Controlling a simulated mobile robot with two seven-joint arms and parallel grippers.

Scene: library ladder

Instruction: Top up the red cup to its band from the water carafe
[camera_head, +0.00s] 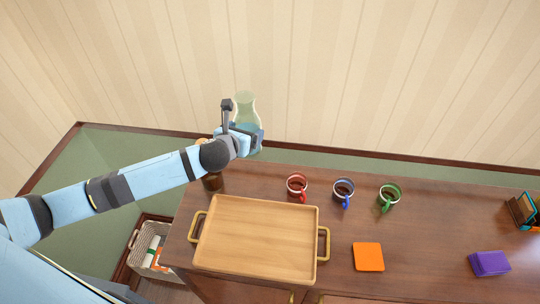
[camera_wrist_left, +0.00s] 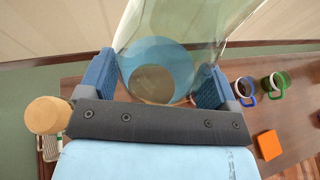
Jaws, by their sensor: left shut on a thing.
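The clear, green-tinted glass carafe (camera_head: 245,105) is held up above the back left of the desk. My left gripper (camera_head: 241,138) is shut on it; in the left wrist view the carafe (camera_wrist_left: 160,55) stands between the two blue finger pads. Its water level is hard to tell. The red cup (camera_head: 297,186) stands upright on the desk, to the right of and below the carafe in the head view, apart from it. A pale band shows at its top; its fill is unclear. My right gripper is not in view.
A blue mug (camera_head: 343,191) and a green mug (camera_head: 389,196) stand right of the red cup. A wooden tray (camera_head: 257,238) with brass handles lies in front. An orange square (camera_head: 368,257) and purple block (camera_head: 489,263) lie right.

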